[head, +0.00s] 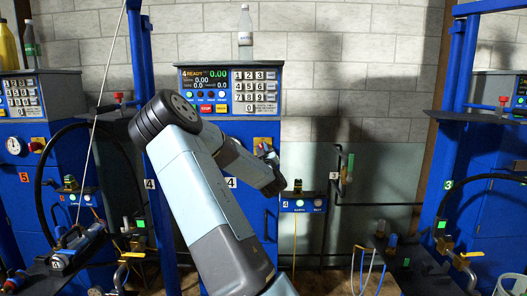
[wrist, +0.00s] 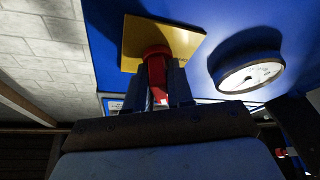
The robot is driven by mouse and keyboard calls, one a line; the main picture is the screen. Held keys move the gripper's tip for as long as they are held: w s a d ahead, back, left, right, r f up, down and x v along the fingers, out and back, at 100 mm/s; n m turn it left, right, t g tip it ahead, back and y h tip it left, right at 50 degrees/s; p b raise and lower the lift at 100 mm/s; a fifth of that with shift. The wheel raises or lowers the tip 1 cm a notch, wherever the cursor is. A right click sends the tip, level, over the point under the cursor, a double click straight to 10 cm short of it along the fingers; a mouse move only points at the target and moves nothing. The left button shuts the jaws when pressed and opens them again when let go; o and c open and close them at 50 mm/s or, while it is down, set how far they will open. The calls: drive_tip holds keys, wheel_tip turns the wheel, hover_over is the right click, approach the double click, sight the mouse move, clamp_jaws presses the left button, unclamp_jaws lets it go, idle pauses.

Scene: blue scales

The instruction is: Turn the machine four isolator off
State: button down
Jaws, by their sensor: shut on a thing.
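The machine four isolator is a red handle (wrist: 155,52) on a square yellow plate (wrist: 133,40), fixed to a blue panel. My gripper (wrist: 161,72) is shut on the red handle, one dark finger on each side of it. In the head view my gripper (head: 268,153) reaches the blue front of machine four (head: 232,205), below its control panel. There the yellow plate (head: 262,141) shows only in part, and my arm hides most of the handle. The control panel's display (head: 205,78) reads "4 READY" with 0.00 in green.
A round white gauge (wrist: 250,76) sits close right of the isolator. A clear bottle (head: 245,38) stands on top of the control panel. Neighbouring blue machines stand at left (head: 40,97) and right (head: 490,190). A thin pale rod (head: 108,70) slants across the left.

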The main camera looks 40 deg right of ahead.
drive_tip(key=n+y, duration=0.1)
drive_tip(key=n, duration=0.3)
drive_tip(key=n+y, duration=0.2)
drive_tip(key=n, duration=0.2)
drive_tip(key=shift+a+f+y, duration=0.1)
drive_tip(key=shift+y, duration=0.2)
drive_tip(key=n, duration=0.2)
drive_tip(key=n+g+y, duration=0.1)
drive_tip(key=n, duration=0.1)
drive_tip(key=shift+n+g, duration=0.3)
drive_tip(key=shift+f+n+g+y, duration=0.15)
drive_tip(key=shift+n+g+y, duration=0.2)
drive_tip(key=shift+n, duration=0.55)
drive_tip(key=shift+a, duration=0.1)
drive_tip(key=c, duration=1.1)
unclamp_jaws()
drive_tip(key=shift+s, duration=0.15)
drive_tip(key=v, duration=1.3)
drive_tip(key=shift+s+a, duration=0.1)
drive_tip(key=shift+s, duration=0.1)
